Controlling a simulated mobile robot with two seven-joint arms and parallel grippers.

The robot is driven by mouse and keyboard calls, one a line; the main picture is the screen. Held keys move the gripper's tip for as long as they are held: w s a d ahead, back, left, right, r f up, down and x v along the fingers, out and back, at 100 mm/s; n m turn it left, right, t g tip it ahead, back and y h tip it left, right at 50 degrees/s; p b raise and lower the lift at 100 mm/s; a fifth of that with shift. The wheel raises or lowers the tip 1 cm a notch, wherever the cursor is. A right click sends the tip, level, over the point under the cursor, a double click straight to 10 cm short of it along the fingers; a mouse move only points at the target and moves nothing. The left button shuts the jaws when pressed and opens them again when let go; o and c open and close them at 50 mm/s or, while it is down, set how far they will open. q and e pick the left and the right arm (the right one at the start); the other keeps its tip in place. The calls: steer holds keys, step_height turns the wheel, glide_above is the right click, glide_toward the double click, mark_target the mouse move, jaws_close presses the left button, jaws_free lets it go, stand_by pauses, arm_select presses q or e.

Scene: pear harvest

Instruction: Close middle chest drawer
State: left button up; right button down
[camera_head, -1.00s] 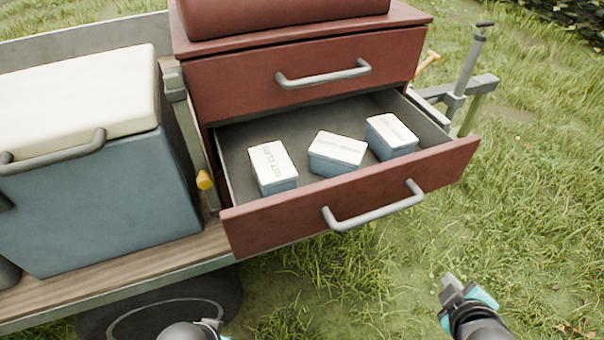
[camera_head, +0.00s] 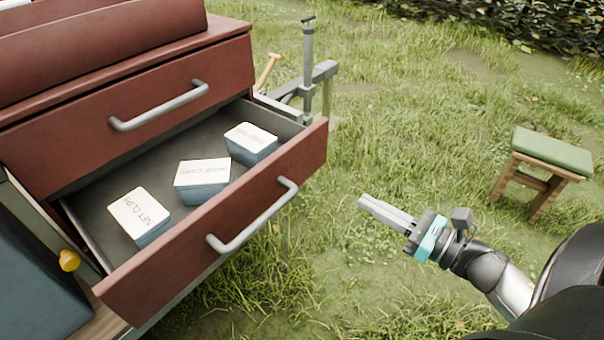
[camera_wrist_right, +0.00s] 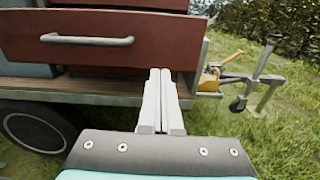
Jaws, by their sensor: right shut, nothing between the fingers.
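The red middle chest drawer (camera_head: 225,235) is pulled open in the head view, with a grey bar handle (camera_head: 255,218) on its front. Three blue boxes with white lids lie inside: one at the near left (camera_head: 140,217), one in the middle (camera_head: 202,180) and one at the far right (camera_head: 251,143). My right gripper (camera_head: 362,202) is shut and empty, to the right of the drawer front and apart from it. In the right wrist view the shut fingers (camera_wrist_right: 160,75) point toward the red drawer front (camera_wrist_right: 110,55) and its handle (camera_wrist_right: 87,41). My left gripper is out of view.
The upper drawer (camera_head: 135,105) is shut above the open one. A blue cooler (camera_head: 35,280) stands at the lower left. A grey hitch post (camera_head: 308,65) rises behind the chest. A green-topped stool (camera_head: 550,152) stands on the grass at right. The grass between is clear.

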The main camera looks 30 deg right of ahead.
steer(key=b, duration=0.2)
glide_toward(300, 167)
steer(key=x, duration=0.5)
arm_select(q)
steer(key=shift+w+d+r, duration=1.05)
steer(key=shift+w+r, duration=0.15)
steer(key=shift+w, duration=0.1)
arm_select(e)
steer(key=shift+x, duration=0.9)
steer(key=shift+w, duration=0.1)
